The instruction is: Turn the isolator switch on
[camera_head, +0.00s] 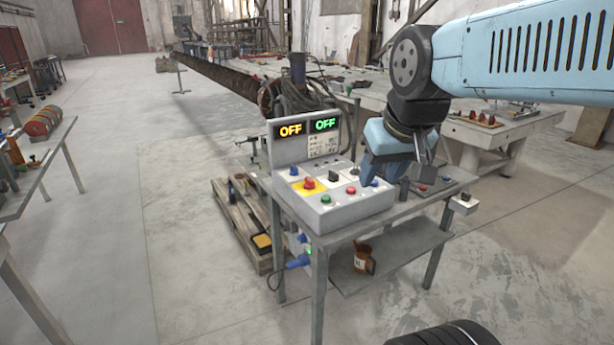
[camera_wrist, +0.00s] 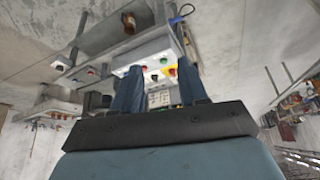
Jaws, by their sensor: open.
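The grey control box (camera_head: 335,208) stands on the table, with red, green, blue and black controls on its sloped top. A black rotary knob (camera_head: 333,175) sits on a white plate there. A small box with a black knob (camera_head: 465,203) is fixed at the table's right end. I cannot tell which knob is the isolator switch. Both displays (camera_head: 306,128) read OFF, one orange, one green. My gripper (camera_head: 383,182) points down near the control box's right end, hiding part of it. In the wrist view its blue fingers (camera_wrist: 160,92) are apart with nothing held; the control box (camera_wrist: 148,55) shows beyond them.
The grey table (camera_head: 415,212) has a lower shelf with a brown mug (camera_head: 363,260). A blue plug (camera_head: 298,262) hangs at its left leg. A wooden pallet (camera_head: 243,225) lies behind the left side. The floor in front and to the left is mostly clear.

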